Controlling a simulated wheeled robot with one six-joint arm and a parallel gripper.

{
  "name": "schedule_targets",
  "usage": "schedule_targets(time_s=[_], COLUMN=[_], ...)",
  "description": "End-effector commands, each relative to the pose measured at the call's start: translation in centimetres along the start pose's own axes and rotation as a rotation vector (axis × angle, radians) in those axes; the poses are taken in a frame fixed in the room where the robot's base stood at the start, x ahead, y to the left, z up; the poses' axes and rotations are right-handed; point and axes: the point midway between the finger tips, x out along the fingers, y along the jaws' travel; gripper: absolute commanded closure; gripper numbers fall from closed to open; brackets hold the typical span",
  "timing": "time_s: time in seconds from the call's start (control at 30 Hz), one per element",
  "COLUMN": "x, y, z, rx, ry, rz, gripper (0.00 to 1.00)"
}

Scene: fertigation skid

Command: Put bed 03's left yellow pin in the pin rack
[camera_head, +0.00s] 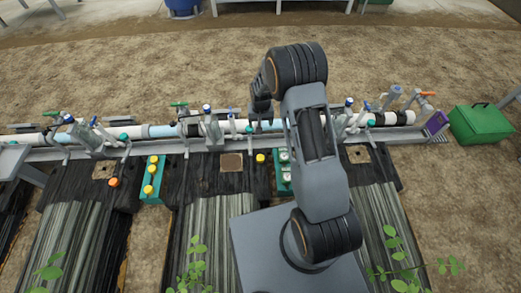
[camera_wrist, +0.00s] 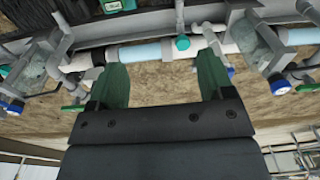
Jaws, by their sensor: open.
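My gripper (camera_wrist: 163,75) is open and empty in the wrist view, its two green fingers apart with the pipe behind them. In the head view it hangs over the pipe line, partly hidden by my own arm. A lone yellow pin (camera_head: 260,158) stands at the bed edge below the pipe, to the right of a brown square plate. I cannot read any bed number, so I cannot tell which bed it belongs to. A teal block (camera_head: 162,190) to the left bears several yellow knobs; it may be the pin rack. No yellow pin shows in the wrist view.
The pipe line (camera_wrist: 150,52) with valves and clamps runs across both views. A second teal block (camera_head: 284,187) with pale round tops is partly behind my arm. An orange knob (camera_head: 113,182) sits on the left bed. A green case (camera_head: 481,125) lies at right.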

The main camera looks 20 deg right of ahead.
Motion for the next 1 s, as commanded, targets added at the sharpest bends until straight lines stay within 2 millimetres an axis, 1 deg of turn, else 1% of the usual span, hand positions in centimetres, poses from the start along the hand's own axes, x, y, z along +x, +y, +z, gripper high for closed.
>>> schedule_targets(time_s=[0.03, 0.1, 0.2, 0.23, 0.3, 0.67, 0.8, 1.0], x=[4.3, 7.8, 11.8, 12.7, 14.4, 19.8, 22.5, 26.1], y=[0.0, 0.0, 0.0, 0.1, 0.1, 0.2, 0.2, 0.3], z=[0.0, -0.1, 0.1, 0.1, 0.3, 0.8, 1.0, 1.2], rx=[0.008, 0.018, 0.029, 0.032, 0.037, 0.045, 0.044, 0.044], ry=[-0.018, -0.029, -0.041, -0.044, -0.049, -0.057, -0.057, -0.058], rz=[0.003, 0.004, 0.006, 0.007, 0.008, 0.01, 0.01, 0.01], gripper=[0.26, 0.26, 0.26, 0.26, 0.26, 0.26, 0.26, 0.26])
